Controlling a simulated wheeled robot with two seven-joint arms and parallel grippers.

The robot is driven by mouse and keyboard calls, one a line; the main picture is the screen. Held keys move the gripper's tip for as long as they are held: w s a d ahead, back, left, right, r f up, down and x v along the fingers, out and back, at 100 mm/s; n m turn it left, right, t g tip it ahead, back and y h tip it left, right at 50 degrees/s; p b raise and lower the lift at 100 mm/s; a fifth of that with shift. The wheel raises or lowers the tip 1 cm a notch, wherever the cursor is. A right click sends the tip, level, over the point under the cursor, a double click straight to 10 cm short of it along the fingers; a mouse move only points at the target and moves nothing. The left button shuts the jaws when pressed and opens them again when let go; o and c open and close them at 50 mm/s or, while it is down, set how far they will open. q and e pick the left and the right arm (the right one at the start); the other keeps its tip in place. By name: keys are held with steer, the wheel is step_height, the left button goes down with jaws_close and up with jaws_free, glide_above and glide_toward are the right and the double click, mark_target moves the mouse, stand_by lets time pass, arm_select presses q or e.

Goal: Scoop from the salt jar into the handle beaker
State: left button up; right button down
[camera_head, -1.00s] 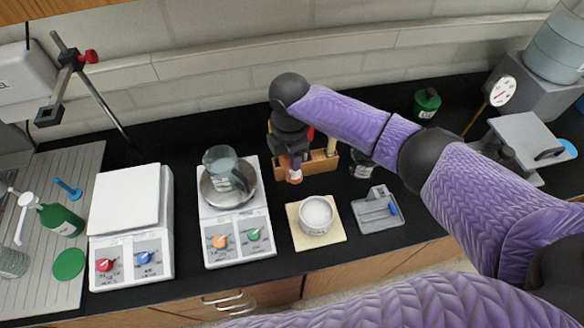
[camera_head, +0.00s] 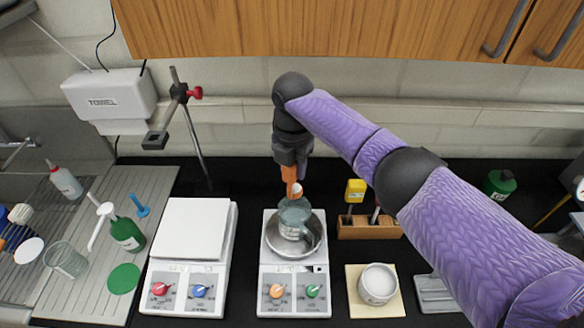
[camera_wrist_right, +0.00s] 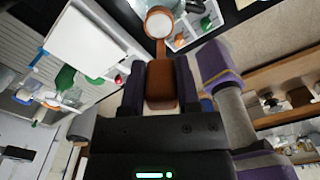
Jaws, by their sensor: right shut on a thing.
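My right gripper (camera_head: 291,160) points down and is shut on the handle of an orange-brown scoop (camera_head: 290,178). In the right wrist view the scoop's round bowl (camera_wrist_right: 160,22) holds white salt. In the head view the scoop shows just above the rim of the clear handle beaker (camera_head: 293,220); the exact gap is hard to tell. The beaker stands upright in a steel pan (camera_head: 314,240) on a white device with orange and green knobs. The white-filled salt jar (camera_head: 378,284) stands open on a beige mat (camera_head: 398,306), right of that device. My left gripper is out of view.
A second white device (camera_head: 188,250) with red and blue knobs stands to the left. A wooden block (camera_head: 358,228) with a yellow-topped tool is behind the jar. A clamp stand (camera_head: 192,130) rises at the back left. A grey tray (camera_head: 434,293) is partly hidden by my arm.

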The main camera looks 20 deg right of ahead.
mark_target(299, 193)
step_height(299, 193, down, 4)
steer(key=b, duration=0.3)
steer(key=shift+r, duration=0.15)
steer(key=shift+s+d+r+t+y+p, duration=0.3)
steer(key=shift+t+p, duration=0.1)
steer(key=shift+p, duration=0.55)
steer(key=shift+s+d+f+t+y, duration=0.45)
steer(key=shift+s+d+t+y, duration=0.15)
steer(key=shift+y, duration=0.1)
steer(key=s+d+f+t+y+b, duration=0.4)
steer(key=t+y+b, duration=0.5)
steer(key=b, duration=1.8)
steer(key=shift+s+f, duration=0.2)
steer(key=shift+f, duration=0.5)
steer(key=shift+d, duration=0.1)
